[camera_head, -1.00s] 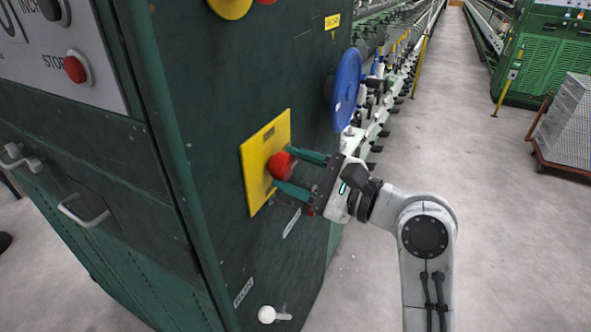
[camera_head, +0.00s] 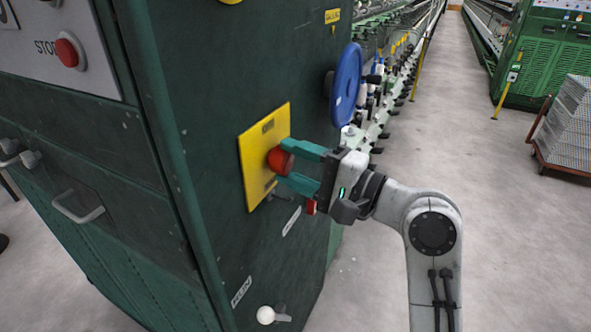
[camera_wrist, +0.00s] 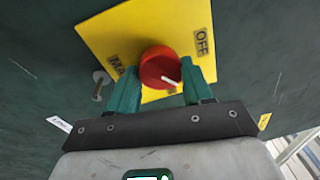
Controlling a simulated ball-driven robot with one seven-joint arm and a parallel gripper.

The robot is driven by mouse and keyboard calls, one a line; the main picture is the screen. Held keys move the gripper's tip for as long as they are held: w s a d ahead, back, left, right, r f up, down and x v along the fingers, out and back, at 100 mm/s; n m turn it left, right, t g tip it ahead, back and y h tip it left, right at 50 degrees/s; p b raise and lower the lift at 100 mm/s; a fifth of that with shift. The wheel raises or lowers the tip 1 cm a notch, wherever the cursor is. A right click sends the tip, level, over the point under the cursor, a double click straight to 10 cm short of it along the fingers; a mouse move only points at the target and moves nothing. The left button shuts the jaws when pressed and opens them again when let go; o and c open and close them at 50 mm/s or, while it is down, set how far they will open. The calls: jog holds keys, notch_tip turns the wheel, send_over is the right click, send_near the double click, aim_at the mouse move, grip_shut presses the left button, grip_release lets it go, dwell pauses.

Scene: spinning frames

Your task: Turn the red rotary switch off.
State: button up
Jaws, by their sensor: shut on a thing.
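The red rotary switch (camera_head: 280,160) sits on a yellow plate (camera_head: 254,190) on the dark green cabinet side. In the wrist view the red knob (camera_wrist: 158,66) has a white pointer mark angled to the lower right. The OFF label (camera_wrist: 203,40) is at the plate's upper right there, and a partly hidden label starting "MA" (camera_wrist: 116,66) is at the left. The pointer is not at either label. My gripper (camera_head: 287,166) has its two teal fingers on opposite sides of the knob, shut on it. The fingers (camera_wrist: 160,76) cover part of the plate in the wrist view.
A blue handwheel (camera_head: 346,86) stands out above right of the switch. A red STOP button (camera_head: 68,52) is on the cabinet front, and a white-knobbed lever (camera_head: 267,315) is low on the side.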

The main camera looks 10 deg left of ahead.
jog(key=n+b, duration=0.1)
jog(key=n, duration=0.1)
jog(key=n+b, duration=0.3)
jog(key=n, duration=0.1)
jog(key=shift+f+n+y+b, duration=0.3)
jog(key=shift+n+b, duration=0.1)
jog(key=n+g+b, duration=0.1)
jog(key=n+b, duration=0.2)
jog(key=n, duration=0.1)
jog(key=shift+w+r, duration=0.1)
jog(key=shift+r, duration=0.05)
jog(key=shift+n, duration=0.5)
jog(key=o, duration=1)
jog(key=shift+r, duration=0.15)
jog(key=shift+d, duration=0.1)
jog(key=b+v, duration=0.1)
jog(key=v, duration=0.9)
jog(key=shift+d, duration=0.35)
